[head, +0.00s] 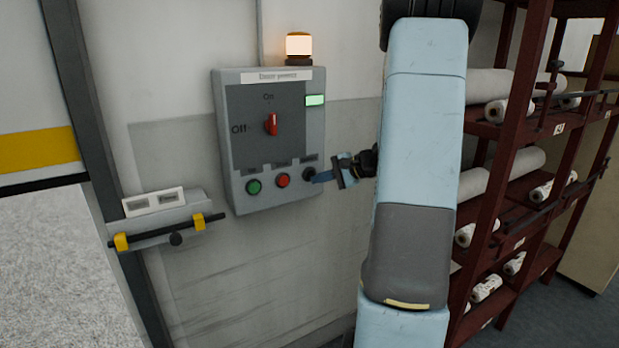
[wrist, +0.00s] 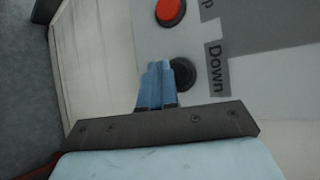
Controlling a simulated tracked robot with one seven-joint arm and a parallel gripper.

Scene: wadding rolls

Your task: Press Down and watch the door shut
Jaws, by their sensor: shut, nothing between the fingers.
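The grey control box (head: 230,180) hangs on the wall, with a red rotary switch (head: 271,124) near "On" and a lit green display (head: 315,100). Below are a green button (head: 254,187), a red button (head: 283,180) and a black button (head: 308,174). In the wrist view the black button (wrist: 183,72) sits beside the label "Down" (wrist: 216,68), with the red button (wrist: 170,12) above it. My gripper (head: 316,178) is shut and empty.
An amber lamp (head: 299,44) glows on top of the box. A bracket with a black bar and yellow ends (head: 165,232) juts from the wall at lower left. A dark red rack (head: 500,190) with white rolls stands at right, close to my arm.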

